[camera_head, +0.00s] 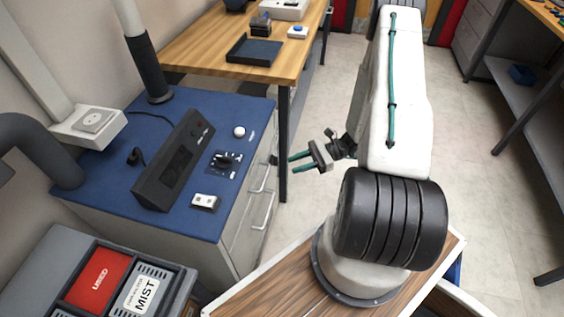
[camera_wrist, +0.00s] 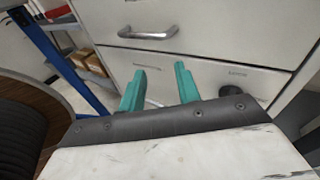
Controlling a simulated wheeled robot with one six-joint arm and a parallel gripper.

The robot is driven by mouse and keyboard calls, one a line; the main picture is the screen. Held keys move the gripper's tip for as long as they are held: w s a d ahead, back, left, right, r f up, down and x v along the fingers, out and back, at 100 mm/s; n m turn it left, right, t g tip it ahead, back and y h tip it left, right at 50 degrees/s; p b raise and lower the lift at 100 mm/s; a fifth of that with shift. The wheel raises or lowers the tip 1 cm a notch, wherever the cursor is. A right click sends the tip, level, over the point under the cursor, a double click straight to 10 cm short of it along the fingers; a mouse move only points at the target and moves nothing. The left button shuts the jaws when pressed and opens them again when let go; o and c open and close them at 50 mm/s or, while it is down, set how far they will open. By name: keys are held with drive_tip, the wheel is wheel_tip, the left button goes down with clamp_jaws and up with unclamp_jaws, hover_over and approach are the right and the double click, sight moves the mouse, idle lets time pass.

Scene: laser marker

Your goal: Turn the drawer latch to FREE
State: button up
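My gripper (camera_head: 300,162) has two teal fingers, spread apart and empty. It is in the air to the right of the blue-topped cabinet, pointing left toward its drawer side. In the wrist view the gripper (camera_wrist: 161,75) faces light grey drawer fronts. A dark round knob (camera_wrist: 257,92), which looks like the drawer latch, is on the lower drawer front (camera_wrist: 220,80), right of the fingers and apart from them. Small lettering above it is too small to read surely, and its setting cannot be told. I cannot make out this knob in the head view.
An upper drawer handle (camera_wrist: 148,34) is above the fingers; a lower handle is partly hidden behind them. The blue cabinet top (camera_head: 190,108) holds a black device (camera_head: 174,160), a dial panel (camera_head: 224,162) and a white switch box (camera_head: 206,202). Open floor (camera_head: 315,110) lies beyond my gripper.

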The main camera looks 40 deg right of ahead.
sight(274, 161)
drive_tip(key=w+d+f+m+t+h, duration=0.4)
drive_tip(key=d+f+m+t, duration=0.3)
drive_tip(key=f, duration=0.4)
drive_tip(key=w+a+t, duration=0.1)
drive_tip(key=w+a, duration=0.4)
drive_tip(key=w, duration=0.1)
drive_tip(key=shift+w+a+r+t+h, duration=0.25)
drive_tip(key=shift+r+t+h, duration=0.05)
drive_tip(key=shift+r, duration=0.05)
clamp_jaws()
